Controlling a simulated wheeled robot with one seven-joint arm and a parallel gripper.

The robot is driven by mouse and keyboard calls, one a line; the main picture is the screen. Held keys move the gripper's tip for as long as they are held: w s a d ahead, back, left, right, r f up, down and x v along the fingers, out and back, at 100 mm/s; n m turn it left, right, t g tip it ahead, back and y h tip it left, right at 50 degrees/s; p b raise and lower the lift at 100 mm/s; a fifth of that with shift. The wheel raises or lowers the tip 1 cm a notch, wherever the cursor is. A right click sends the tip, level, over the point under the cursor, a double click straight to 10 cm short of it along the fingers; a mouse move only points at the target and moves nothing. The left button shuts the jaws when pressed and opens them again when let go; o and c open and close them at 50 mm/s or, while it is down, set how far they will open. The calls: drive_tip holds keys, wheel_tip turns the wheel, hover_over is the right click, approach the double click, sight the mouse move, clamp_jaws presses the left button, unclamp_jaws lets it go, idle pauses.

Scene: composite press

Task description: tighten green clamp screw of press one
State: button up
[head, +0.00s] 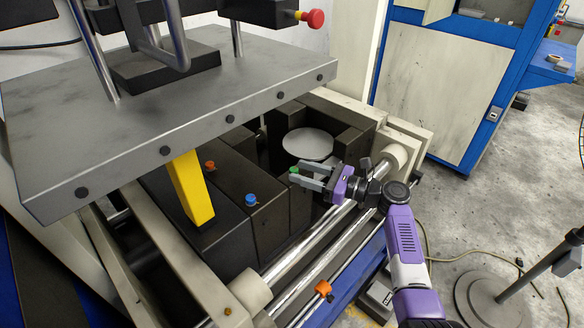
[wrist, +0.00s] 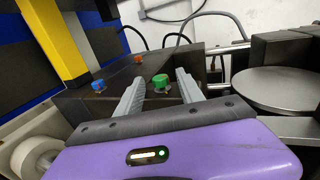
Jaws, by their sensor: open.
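The green clamp screw (wrist: 161,82) stands on top of a dark block. In the wrist view it shows between my two open fingers, toward their tips. In the head view the green screw (head: 294,170) shows at the tips of my gripper (head: 303,177). My gripper in the wrist view (wrist: 158,88) is open, with a finger on each side of the screw. I cannot tell whether either finger touches it. The blue screw (head: 251,199) and the orange-red screw (head: 210,164) sit on the dark block to the left.
A round grey disc (head: 308,144) lies in the dark recess behind my gripper. The grey upper plate (head: 225,90) of the press overhangs the blocks. A yellow bar (head: 190,188) stands at left. Shiny rails (head: 318,233) with an orange clip (head: 323,288) run in front.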

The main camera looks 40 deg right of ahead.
sight(294, 170)
drive_tip(key=shift+x, duration=1.55)
drive_tip(key=shift+c, duration=0.3)
clamp_jaws()
drive_tip(key=shift+r+p, duration=0.1)
drive_tip(key=shift+p, duration=0.35)
